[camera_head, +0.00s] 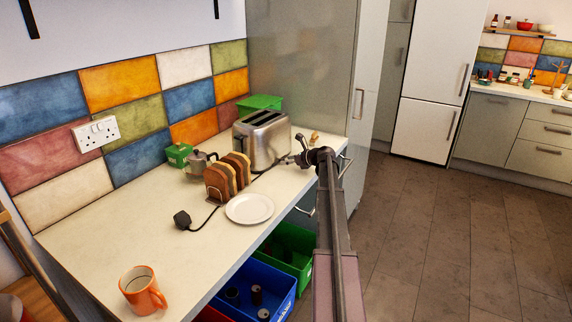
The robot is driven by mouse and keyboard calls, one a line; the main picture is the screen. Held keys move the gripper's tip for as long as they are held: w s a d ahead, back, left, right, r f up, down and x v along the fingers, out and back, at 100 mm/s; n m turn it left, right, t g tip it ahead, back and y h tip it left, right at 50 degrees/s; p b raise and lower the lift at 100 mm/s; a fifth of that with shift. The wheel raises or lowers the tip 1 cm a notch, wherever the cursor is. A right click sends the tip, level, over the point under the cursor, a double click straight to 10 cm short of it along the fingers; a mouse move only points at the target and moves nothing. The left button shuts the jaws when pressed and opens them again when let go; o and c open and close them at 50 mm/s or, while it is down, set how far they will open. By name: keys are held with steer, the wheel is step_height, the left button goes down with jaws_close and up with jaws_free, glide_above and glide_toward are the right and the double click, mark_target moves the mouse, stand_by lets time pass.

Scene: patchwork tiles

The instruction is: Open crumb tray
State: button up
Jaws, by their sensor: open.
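A silver two-slot toaster (262,138) stands at the far end of the cream counter (110,225), near the tall cabinet. Its crumb tray cannot be made out at this size; the toaster's lower front edge is partly behind the bread and the cord. My gripper (301,152) is at the toaster's right end, just in front of it, over the counter. It is open, and no object shows between its fingers. I cannot tell whether it touches the toaster. My dark arm reaches up from the bottom of the view to it.
A toast rack with bread (227,178), a white plate (249,208), a moka pot (200,163) and a black plug (182,219) lie near the toaster. An orange mug (142,291) stands at the front left. Blue (274,312) and green bins sit below the counter.

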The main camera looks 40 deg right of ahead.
steer(key=shift+w+a+f, duration=0.1)
steer(key=shift+w+f, duration=0.05)
steer(key=shift+w, duration=0.15)
